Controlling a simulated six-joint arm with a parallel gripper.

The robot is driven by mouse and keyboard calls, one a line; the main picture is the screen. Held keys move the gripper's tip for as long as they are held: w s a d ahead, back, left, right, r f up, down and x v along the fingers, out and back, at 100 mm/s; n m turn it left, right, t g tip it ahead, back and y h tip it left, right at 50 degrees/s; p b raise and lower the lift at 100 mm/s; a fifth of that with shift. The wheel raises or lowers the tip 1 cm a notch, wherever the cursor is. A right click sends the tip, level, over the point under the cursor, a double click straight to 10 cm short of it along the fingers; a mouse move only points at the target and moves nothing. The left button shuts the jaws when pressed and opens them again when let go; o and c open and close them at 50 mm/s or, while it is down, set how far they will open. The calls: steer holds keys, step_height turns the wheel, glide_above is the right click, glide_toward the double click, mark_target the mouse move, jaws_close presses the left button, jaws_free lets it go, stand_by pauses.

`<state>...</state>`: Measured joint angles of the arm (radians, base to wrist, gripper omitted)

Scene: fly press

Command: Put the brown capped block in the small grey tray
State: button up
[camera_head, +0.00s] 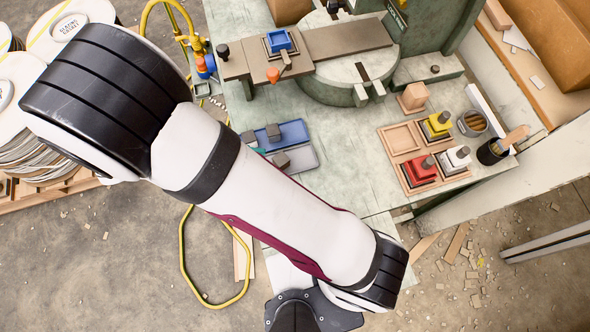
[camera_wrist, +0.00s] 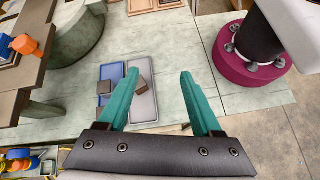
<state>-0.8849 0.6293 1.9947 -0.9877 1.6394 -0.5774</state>
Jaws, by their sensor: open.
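In the wrist view a small block with brown sides (camera_wrist: 143,83), likely the brown capped block, lies in the small grey tray (camera_wrist: 145,108), turned at an angle. In the head view that block (camera_head: 281,161) sits near the left end of the grey tray (camera_head: 304,157). My gripper (camera_wrist: 159,74) is open, its teal fingers apart with nothing held between them. The left finger hides part of the tray beside the block; whether it touches the block I cannot tell. In the head view my arm hides most of the gripper.
A blue tray (camera_head: 295,131) with a dark grey block (camera_head: 273,132) adjoins the grey tray. A wooden rack (camera_head: 400,138) with red, yellow and white capped pieces stands to the right. The green press (camera_head: 350,75) stands behind. The bench right of the trays is clear.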

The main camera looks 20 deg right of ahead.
steer(key=s+d+r+m+y, duration=0.3)
steer(key=m+y, duration=0.3)
steer(key=m, duration=0.4)
steer(key=s+d+r+m+y, duration=0.3)
steer(key=s+r+m+y, duration=0.3)
steer(key=m, duration=0.4)
steer(key=shift+d+r+t, duration=0.3)
steer(key=shift+d, duration=0.1)
steer(key=shift+s, duration=0.1)
